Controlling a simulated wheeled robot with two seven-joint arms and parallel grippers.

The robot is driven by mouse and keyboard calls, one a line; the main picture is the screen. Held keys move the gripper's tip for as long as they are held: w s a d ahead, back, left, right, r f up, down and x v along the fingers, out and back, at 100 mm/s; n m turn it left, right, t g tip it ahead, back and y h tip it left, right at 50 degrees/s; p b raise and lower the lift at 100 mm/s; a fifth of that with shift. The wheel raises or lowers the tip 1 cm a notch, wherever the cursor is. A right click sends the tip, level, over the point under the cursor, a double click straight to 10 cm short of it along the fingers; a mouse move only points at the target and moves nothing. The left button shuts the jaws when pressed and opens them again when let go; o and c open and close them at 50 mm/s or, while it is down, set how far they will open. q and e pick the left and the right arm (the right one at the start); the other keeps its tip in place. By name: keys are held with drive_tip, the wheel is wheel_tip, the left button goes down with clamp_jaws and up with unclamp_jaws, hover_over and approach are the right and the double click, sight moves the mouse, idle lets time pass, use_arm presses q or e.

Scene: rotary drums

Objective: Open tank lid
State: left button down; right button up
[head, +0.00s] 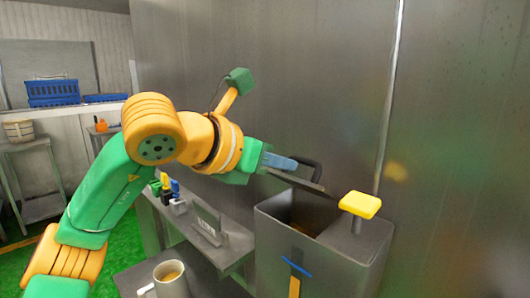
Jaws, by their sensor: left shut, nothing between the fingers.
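The grey tank (345,250) stands against the metal wall, right of centre. Its top is partly open, with a dark brownish inside showing. The dark tank lid (300,183) is raised and tilted at the left part of the opening, with a black handle (316,164) on it. My left gripper (292,163), with blue fingers, is shut and empty beside the lid and handle. I cannot tell whether it touches them. A yellow knob (360,204) sits on the right part of the tank top. My right gripper is out of view.
Left of the tank, a metal shelf (235,240) bears small coloured items (168,188) and a grey panel. A white mug (170,279) with brown liquid stands in front. Blue crates (53,92) and a bucket (18,130) are at the far left.

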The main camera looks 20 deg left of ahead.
use_arm(q)
drive_tip(key=shift+w+d+f, duration=0.2)
drive_tip(key=shift+w+d, duration=0.25)
drive_tip(key=shift+w, duration=0.05)
drive_tip(key=shift+w+a+f, duration=0.1)
drive_tip(key=shift+a+f, duration=0.05)
drive_tip(key=shift+a, duration=0.05)
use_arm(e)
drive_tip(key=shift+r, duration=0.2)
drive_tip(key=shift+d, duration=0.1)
